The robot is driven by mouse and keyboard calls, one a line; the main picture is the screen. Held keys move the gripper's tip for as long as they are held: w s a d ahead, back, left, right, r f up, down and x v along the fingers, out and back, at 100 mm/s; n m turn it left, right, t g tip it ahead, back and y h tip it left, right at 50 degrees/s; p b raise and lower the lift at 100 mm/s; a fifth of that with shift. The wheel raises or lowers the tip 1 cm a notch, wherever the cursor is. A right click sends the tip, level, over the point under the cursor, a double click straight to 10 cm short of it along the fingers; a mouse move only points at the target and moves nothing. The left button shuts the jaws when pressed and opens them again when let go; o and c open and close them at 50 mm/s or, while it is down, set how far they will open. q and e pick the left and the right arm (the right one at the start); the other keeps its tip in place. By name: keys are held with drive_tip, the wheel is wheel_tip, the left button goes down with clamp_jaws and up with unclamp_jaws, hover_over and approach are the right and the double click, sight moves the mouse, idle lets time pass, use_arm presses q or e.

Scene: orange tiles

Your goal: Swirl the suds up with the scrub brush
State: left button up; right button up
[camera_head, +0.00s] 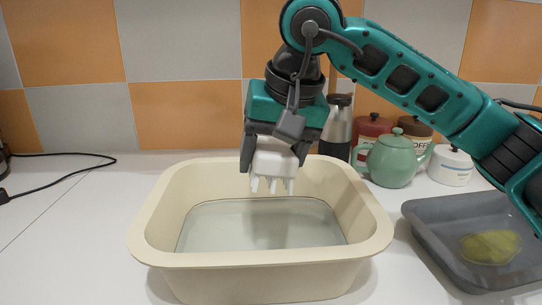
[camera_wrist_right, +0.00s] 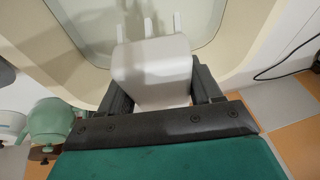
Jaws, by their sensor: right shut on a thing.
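A white scrub brush (camera_head: 273,165) with several prongs pointing down is held by my right gripper (camera_head: 274,158). The gripper is shut on it, a finger on each side. The brush hangs above a cream basin (camera_head: 150,226), and its tips look clear of the water. The basin holds a shallow layer of clear greenish water (camera_head: 262,228); I see no suds on it. In the right wrist view the brush (camera_wrist_right: 152,72) sits between the fingers with its prongs toward the water (camera_wrist_right: 195,22). My left gripper is not in view.
A grey tray (camera_head: 438,249) with a yellow-green thing (camera_head: 490,246) in it stands at the right. Behind are a green teapot (camera_head: 392,161), a white jar (camera_head: 450,167), a red canister (camera_head: 371,131) and a steel bottle (camera_head: 337,128).

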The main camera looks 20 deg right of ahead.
wheel_tip(320, 180, up, 5)
drive_tip(key=p, duration=0.4)
drive_tip(key=shift+r, duration=0.1)
